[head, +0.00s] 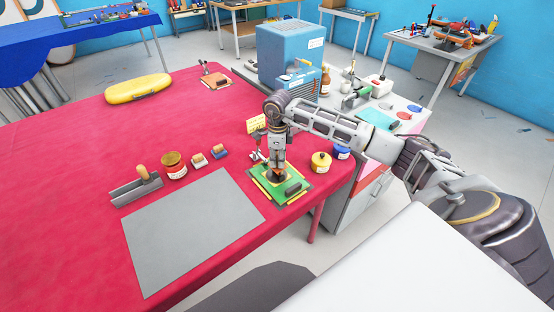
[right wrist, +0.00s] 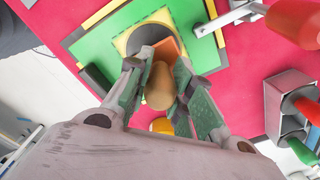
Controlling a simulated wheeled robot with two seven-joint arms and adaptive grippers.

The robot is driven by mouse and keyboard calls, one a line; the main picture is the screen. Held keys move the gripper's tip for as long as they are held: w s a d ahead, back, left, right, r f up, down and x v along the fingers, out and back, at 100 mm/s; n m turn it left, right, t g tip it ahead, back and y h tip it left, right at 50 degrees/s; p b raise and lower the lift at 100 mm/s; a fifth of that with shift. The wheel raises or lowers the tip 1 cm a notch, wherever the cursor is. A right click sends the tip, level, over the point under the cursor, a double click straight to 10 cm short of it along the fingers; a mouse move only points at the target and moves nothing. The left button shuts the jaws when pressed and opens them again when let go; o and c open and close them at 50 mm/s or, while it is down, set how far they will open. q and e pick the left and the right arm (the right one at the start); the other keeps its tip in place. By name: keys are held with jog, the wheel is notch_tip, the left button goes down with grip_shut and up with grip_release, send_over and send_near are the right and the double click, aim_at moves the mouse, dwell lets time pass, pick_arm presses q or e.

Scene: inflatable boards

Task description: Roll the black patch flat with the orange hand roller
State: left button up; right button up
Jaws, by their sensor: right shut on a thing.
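A green board (head: 297,197) with yellow edging lies near the right edge of the red table; it also shows in the right wrist view (right wrist: 100,43). A dark round patch (right wrist: 144,38) lies on it inside a yellow border, partly hidden by my fingers. My right gripper (head: 277,174) is above the board, shut on the tan handle of the roller (right wrist: 159,88). The roller's orange part (right wrist: 169,48) shows beyond the handle, over or against the patch; I cannot tell whether they touch. My left gripper is not in view.
A dark cylinder (head: 293,188) lies on the board. A grey sheet (head: 190,235) is to its left.

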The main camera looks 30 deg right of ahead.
jog(key=shift+d, duration=0.15)
jog(key=shift+d+f+b, duration=0.1)
jog(key=shift+d+b, duration=0.2)
jog(key=shift+d, duration=0.55)
notch_tip(320, 180, up, 7)
jog(key=p, duration=0.3)
jog(key=shift+p, duration=0.4)
dwell(0.6)
dwell(0.6)
